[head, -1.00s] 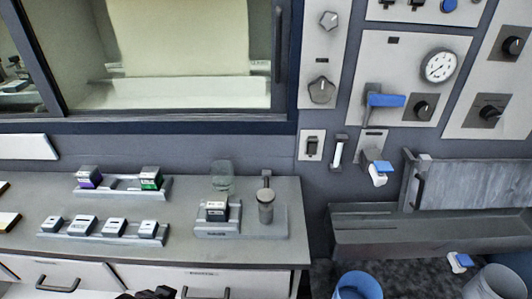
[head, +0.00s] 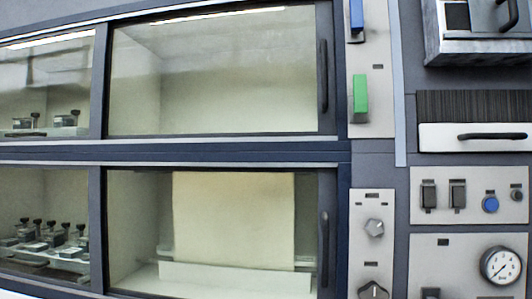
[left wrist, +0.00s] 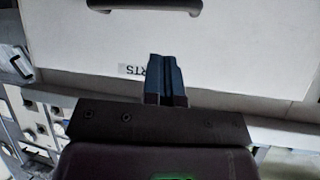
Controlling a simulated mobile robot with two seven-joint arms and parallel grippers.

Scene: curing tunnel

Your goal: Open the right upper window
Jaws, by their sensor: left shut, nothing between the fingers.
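The right upper window (head: 222,75) is a wide glass pane in a dark frame at the top of the head view. It appears closed, with a dark vertical handle (head: 322,75) on its right side. Pale, empty walls show behind the glass. My left gripper (left wrist: 166,60) is shut and empty in the left wrist view, in front of a white drawer front (left wrist: 230,50) with a partly hidden label. Neither gripper shows in the head view, so the handle has no gripper at it.
Below is the right lower window (head: 140,215) with its own dark handle (head: 324,248) and a pale panel (head: 233,220) behind it. Right of the windows are a blue lever (head: 357,15), a green lever (head: 361,94) and a gauge (head: 501,265). A dark drawer handle (left wrist: 145,5) tops the wrist view.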

